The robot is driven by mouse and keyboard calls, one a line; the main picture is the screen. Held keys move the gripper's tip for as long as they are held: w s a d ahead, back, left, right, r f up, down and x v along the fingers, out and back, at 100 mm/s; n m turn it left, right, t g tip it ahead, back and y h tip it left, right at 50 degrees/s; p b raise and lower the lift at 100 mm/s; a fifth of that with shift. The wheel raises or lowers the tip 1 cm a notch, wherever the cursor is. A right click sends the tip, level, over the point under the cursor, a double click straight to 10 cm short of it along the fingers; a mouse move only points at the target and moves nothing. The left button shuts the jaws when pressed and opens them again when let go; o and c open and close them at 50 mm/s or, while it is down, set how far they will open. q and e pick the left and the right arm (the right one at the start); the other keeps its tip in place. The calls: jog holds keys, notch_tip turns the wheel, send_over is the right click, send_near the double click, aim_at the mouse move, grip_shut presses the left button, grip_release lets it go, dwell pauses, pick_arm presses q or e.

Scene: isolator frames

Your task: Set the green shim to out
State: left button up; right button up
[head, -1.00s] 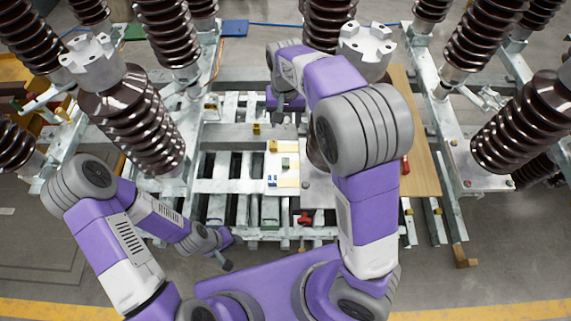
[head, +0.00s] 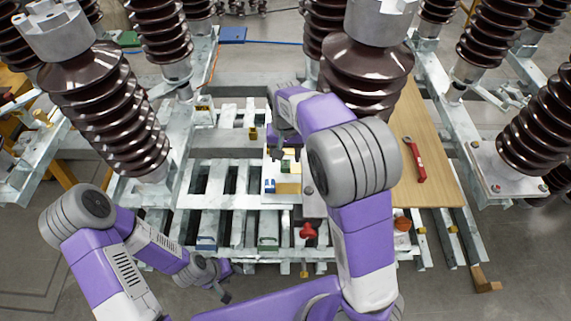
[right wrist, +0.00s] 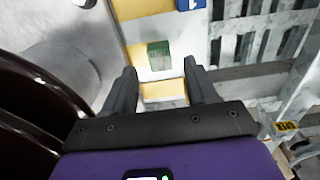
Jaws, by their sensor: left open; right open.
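The green shim (right wrist: 158,55) is a small green block on a white and yellow panel in the right wrist view. It also shows small in the head view (head: 286,166), partly under my right gripper. My right gripper (right wrist: 163,72) is open and empty, its two fingers on either side of the line to the shim. The shim lies just beyond the fingertips; I cannot tell the exact gap. My left gripper (head: 222,287) is low at the left, away from the panel, open with nothing seen in it.
A blue block (head: 269,186) sits left of the shim. A red valve-like part (head: 307,231) is nearer me. Brown ribbed insulators (head: 368,75) stand close to my right arm. A wooden board (head: 432,170) with a red-handled tool (head: 415,160) lies at the right.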

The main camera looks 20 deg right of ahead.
aim_at(286, 164)
jog(key=shift+f+b, duration=0.55)
jog(key=shift+f, duration=1.45)
grip_shut()
